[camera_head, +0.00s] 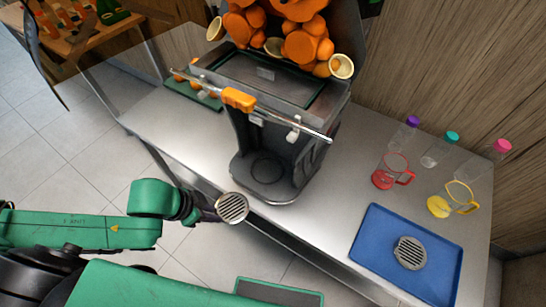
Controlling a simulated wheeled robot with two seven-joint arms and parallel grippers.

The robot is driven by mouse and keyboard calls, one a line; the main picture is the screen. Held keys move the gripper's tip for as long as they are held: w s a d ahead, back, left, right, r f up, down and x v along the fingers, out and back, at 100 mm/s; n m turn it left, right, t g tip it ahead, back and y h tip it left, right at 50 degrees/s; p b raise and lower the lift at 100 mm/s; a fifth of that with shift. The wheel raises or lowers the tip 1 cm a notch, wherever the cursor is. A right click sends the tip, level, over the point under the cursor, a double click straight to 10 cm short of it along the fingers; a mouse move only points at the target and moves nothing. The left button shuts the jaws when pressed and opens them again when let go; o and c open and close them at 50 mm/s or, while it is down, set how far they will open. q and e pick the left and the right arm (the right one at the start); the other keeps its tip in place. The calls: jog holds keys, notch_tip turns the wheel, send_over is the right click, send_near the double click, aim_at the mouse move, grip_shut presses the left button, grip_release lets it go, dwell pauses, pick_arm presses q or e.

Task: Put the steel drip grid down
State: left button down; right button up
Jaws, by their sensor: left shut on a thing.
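My left gripper (206,209) is shut on a round steel drip grid (232,207) with dark slots. It holds the grid at the front edge of the steel counter, in front of the juicer (285,150) and left of the blue tray. The fingertips are small and dark here, and their exact grip on the rim is hard to see. The juicer's dark base has a round recess (267,168) that is empty. A second round slotted grid (410,252) lies on the blue tray (375,235). My right gripper is not in view.
A red jug (392,172) and a yellow jug (453,199) stand behind the tray, with several capped clear bottles (440,148) behind them. The counter (325,205) is bare between juicer and tray. An orange-handled bar (238,99) crosses the juicer's front.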

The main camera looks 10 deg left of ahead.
aim_at(225, 203)
pick_arm(q)
jog(key=w+b, duration=0.4)
jog(key=shift+d+f, duration=0.3)
jog(key=shift+f, duration=0.1)
jog(key=shift+w+d+r, duration=0.3)
jog(key=shift+w, duration=0.15)
jog(key=shift+w+d+r, duration=0.25)
jog(key=shift+w, duration=0.2)
jog(key=w+d+p, duration=0.1)
jog(key=w+d, duration=0.4)
jog(key=w, duration=0.7)
jog(key=f, duration=0.6)
jog(key=shift+a+f, duration=0.1)
jog(key=shift+a, duration=0.1)
jog(key=shift+w+d+f, duration=0.1)
jog(key=shift+w+f, duration=0.1)
jog(key=shift+f, duration=0.15)
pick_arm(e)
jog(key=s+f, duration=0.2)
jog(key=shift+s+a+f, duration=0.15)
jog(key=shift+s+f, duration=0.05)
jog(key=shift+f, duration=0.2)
pick_arm(q)
jog(key=c, duration=0.7)
grip_release()
jog(key=shift+f, duration=0.1)
